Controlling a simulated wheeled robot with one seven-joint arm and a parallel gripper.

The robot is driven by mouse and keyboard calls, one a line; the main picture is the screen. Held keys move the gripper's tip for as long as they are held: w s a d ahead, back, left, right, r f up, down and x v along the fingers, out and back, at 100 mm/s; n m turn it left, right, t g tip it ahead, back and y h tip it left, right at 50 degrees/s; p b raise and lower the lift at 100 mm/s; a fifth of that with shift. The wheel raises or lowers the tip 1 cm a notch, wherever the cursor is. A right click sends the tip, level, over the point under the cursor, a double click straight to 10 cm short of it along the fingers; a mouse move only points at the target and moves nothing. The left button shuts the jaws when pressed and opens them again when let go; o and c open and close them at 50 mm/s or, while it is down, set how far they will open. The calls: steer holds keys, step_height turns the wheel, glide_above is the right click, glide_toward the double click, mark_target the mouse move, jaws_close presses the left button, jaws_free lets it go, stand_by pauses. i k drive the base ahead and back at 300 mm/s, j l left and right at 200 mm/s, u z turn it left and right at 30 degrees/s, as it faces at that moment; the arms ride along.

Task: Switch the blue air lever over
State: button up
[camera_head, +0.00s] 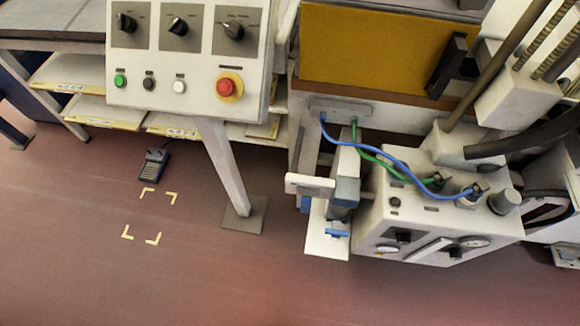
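A small blue handle (338,234), which looks like the air lever, lies across a narrow white plate (327,247) just right of the picture's middle. It appears roughly crosswise to the plate. A grey-blue block (346,192) sits above it, with a white bar (309,185) reaching left. A second small blue part (305,204) shows partly hidden beside the plate. I cannot make out my gripper, and nothing is seen touching the blue handle.
A white box (385,222) with gauges and knobs stands right of the handle. A blue hose (395,163) and a green hose (384,172) run above. A control panel (190,75) on a post (225,170) stands left. A foot pedal (154,164) lies on the floor; front floor is clear.

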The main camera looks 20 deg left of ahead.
mark_target(306, 202)
steer(key=u, duration=0.7)
